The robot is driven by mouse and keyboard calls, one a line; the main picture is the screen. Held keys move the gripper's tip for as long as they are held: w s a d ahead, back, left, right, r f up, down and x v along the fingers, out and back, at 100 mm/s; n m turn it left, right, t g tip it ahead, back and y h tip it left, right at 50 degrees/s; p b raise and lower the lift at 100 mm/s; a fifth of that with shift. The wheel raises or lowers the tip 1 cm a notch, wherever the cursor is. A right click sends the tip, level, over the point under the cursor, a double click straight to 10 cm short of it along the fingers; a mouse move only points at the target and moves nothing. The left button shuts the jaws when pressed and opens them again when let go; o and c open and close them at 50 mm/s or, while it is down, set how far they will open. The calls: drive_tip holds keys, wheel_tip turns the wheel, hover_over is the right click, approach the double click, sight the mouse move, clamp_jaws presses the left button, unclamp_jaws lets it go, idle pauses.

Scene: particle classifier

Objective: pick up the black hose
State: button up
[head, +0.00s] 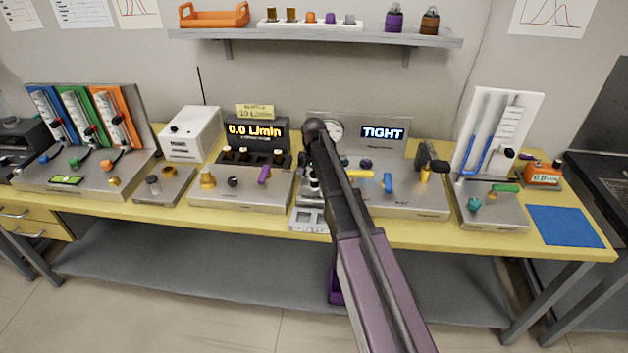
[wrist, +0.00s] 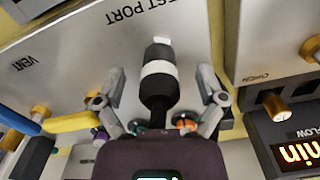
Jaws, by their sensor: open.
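A short black piece with a white band and a white tip, which looks like the black hose (wrist: 156,92), lies between the fingers of my gripper (wrist: 162,88) in the wrist view. It points towards the "TEST PORT" label on a metal panel. My gripper is open, with one finger on each side of the piece and visible gaps between. The piece's near end is hidden by my gripper body. In the head view my own arm covers most of this spot, so I cannot make the hose out there.
A yellow lever (head: 360,173) and a blue lever (head: 387,182) stand close by on the panel with the "TIGHT" display (head: 383,133). A black-topped brass fitting (head: 425,165) stands further right. The flow unit (head: 255,131) is at left. A blue mat (head: 565,226) lies clear at far right.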

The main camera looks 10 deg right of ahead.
drive_tip(key=c, duration=1.2)
drive_tip(key=shift+r, duration=0.2)
wheel_tip(320, 180, up, 3)
drive_tip(key=p, duration=0.3)
drive_tip(key=s, duration=0.5)
drive_tip(key=s+a+r+p, duration=0.1)
drive_tip(key=s, duration=0.4)
drive_tip(key=s+a+p, duration=0.1)
drive_tip(key=s, duration=0.5)
drive_tip(key=shift+a+r, duration=0.2)
drive_tip(key=shift+r, duration=0.15)
drive_tip(key=shift+w, duration=0.1)
